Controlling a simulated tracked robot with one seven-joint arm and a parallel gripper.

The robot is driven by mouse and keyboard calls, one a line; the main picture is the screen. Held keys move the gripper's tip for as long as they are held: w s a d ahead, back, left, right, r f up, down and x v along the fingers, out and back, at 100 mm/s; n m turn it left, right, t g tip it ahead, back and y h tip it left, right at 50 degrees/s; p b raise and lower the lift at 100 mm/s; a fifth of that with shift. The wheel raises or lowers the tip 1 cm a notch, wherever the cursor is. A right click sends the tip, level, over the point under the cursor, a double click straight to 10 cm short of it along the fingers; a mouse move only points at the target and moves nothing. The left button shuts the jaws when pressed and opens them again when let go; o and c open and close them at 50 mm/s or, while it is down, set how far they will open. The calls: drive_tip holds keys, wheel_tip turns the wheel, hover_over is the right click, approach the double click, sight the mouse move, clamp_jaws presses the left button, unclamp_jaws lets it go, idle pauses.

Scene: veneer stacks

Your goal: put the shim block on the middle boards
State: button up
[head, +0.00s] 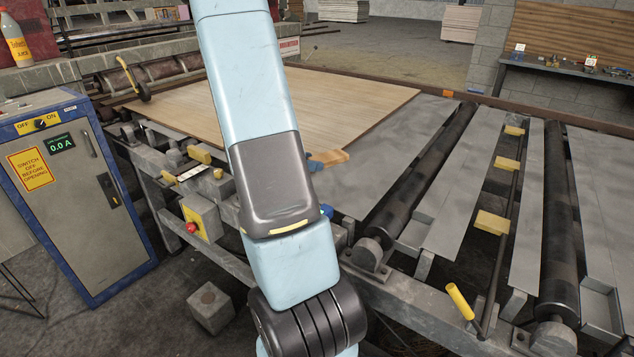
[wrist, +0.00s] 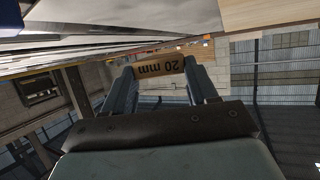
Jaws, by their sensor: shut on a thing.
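The shim block (wrist: 160,67) is a small wooden piece marked "20 mm", which reads upside down in the wrist view. My gripper (wrist: 159,71) is shut on it, with one finger at each end. In the head view the block (head: 330,157) shows as a pale brown end just right of my arm, which hides most of the gripper. It appears over the right edge of a broad pale wood sheet (head: 370,97) on the machine bed. I cannot tell whether this sheet is the middle boards, or whether the block touches anything.
Grey metal plates (head: 390,165) and dark rollers (head: 425,170) lie right of the sheet. A blue-edged control cabinet (head: 85,190) stands at the left. A yellow handle (head: 460,301) sticks up at the front right. A stack of boards (head: 343,10) stands far back.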

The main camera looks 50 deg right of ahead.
hover_over(319, 186)
wheel_tip(319, 186, down, 6)
drive_tip(key=shift+a+r, duration=0.15)
drive_tip(key=shift+r, duration=0.1)
drive_tip(key=shift+f, duration=1.6)
drive_tip(key=shift+f, duration=0.1)
drive_tip(key=o, duration=0.8)
